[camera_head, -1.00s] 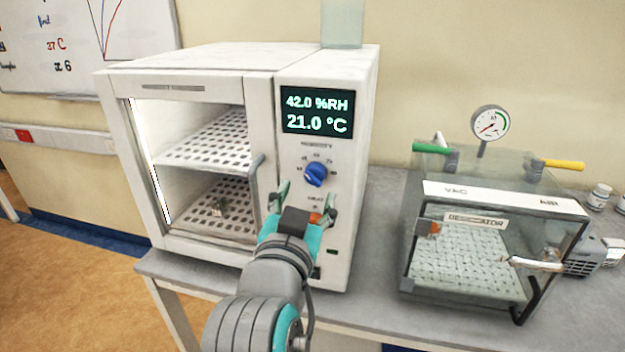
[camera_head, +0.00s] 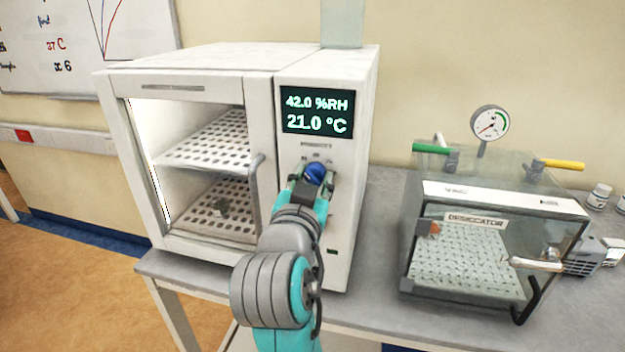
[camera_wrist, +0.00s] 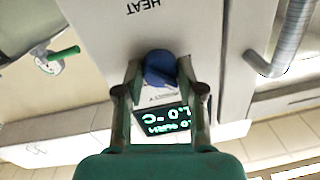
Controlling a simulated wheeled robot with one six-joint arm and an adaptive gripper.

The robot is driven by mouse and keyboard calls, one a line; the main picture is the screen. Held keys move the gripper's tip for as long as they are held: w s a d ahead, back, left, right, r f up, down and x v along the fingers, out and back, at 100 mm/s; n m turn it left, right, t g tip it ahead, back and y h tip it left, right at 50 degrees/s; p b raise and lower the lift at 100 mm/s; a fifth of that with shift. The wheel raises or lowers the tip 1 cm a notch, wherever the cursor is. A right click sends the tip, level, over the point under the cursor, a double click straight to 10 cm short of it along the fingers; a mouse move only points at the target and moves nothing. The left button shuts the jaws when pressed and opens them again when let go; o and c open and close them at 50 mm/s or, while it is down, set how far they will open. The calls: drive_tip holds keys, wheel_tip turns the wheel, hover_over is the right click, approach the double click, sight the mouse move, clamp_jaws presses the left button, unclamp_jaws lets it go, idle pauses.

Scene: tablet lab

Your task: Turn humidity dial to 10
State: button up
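The blue humidity dial (camera_head: 315,173) is on the front panel of the white chamber (camera_head: 200,57), below the display (camera_head: 317,112). The display reads 42.0 %RH and 21.0 °C. My gripper (camera_head: 314,178) is at the dial, with one finger on each side of it. In the wrist view the dial (camera_wrist: 159,69) sits between the fingertips of my gripper (camera_wrist: 158,75), which are spread apart. I cannot tell whether the fingertips touch it. The dial's pointer and much of its scale are hidden by my gripper.
The chamber's handle (camera_head: 256,185) stands out just left of the gripper. A glass desiccator (camera_head: 505,196) with a gauge (camera_head: 490,123) stands to the right on the grey bench (camera_head: 375,290). In the wrist view a HEAT label (camera_wrist: 144,8) is on the panel.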

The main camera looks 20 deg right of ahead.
drive_tip(key=shift+n, duration=0.5)
drive_tip(key=n, duration=0.3)
drive_tip(key=shift+n, duration=0.3)
drive_tip(key=shift+n+g, duration=0.3)
drive_tip(key=shift+n, duration=1.8)
drive_tip(key=o, duration=1.1)
drive_tip(key=shift+o, duration=0.2)
drive_tip(key=v, duration=1.2)
